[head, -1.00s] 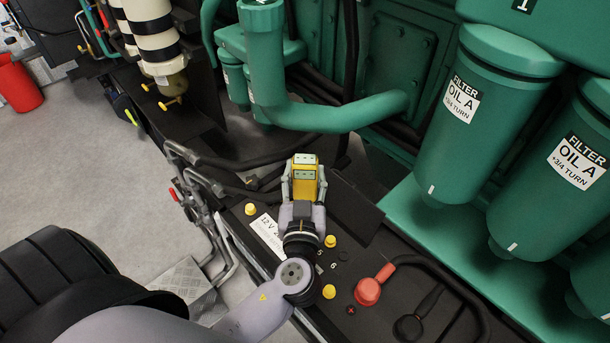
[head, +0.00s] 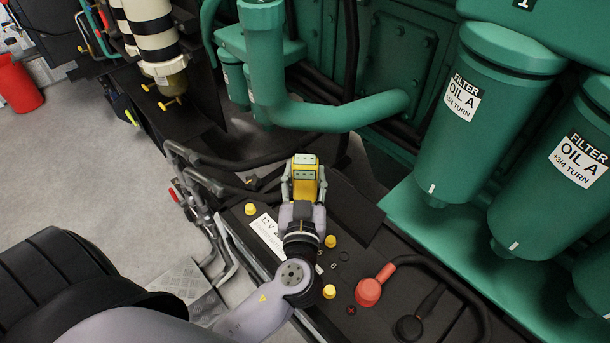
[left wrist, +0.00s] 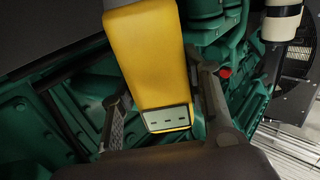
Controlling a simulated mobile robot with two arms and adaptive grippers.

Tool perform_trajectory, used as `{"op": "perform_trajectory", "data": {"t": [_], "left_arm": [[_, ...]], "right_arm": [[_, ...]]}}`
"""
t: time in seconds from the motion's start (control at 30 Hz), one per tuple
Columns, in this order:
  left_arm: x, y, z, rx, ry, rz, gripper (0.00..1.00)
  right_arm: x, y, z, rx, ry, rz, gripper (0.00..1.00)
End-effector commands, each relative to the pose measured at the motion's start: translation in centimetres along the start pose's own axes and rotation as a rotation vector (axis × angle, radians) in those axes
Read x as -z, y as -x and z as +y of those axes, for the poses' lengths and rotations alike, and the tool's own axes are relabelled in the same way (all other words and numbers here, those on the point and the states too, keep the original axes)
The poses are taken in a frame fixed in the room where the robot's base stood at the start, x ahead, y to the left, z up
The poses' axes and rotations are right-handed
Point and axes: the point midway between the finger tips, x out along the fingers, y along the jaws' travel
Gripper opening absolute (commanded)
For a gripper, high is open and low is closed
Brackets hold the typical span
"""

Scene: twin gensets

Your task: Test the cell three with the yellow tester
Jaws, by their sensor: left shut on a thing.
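My left gripper (head: 304,190) is shut on the yellow tester (head: 307,185), over the black battery (head: 352,212). In the left wrist view the tester (left wrist: 148,60) stands between the two fingers, with a pale panel at its near end. Yellow cell caps show on the battery: one at the left (head: 251,208), one right of the wrist (head: 330,241) and one lower (head: 329,291). A white label reading 12 V (head: 267,231) lies partly behind the arm. The tester's lower end and any caps beneath it are hidden, so I cannot tell whether it touches a cell.
A red terminal clamp (head: 369,291) and a black one (head: 408,327) with cables sit on the battery's near right. Green oil filters (head: 493,115) stand at the right. A green pipe (head: 335,115) crosses behind the gripper. Grey pipes (head: 207,205) run along the left.

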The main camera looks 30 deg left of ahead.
Motion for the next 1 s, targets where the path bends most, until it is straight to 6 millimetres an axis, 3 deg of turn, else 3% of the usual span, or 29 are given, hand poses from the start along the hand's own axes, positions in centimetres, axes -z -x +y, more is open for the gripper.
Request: {"op": "perform_trajectory", "data": {"t": [0.53, 1.0], "left_arm": [[-0.2, 0.1, 0.0, 0.0, -0.002, -0.01, 0.09], [3.8, 0.0, 0.0, 0.0, 0.001, -0.003, 0.09]], "right_arm": [[0.0, 0.2, 0.0, 0.0, 0.0, 0.0, 0.4], [0.2, 2.3, 0.1, -0.001, 0.0, 0.0, 0.4]]}}
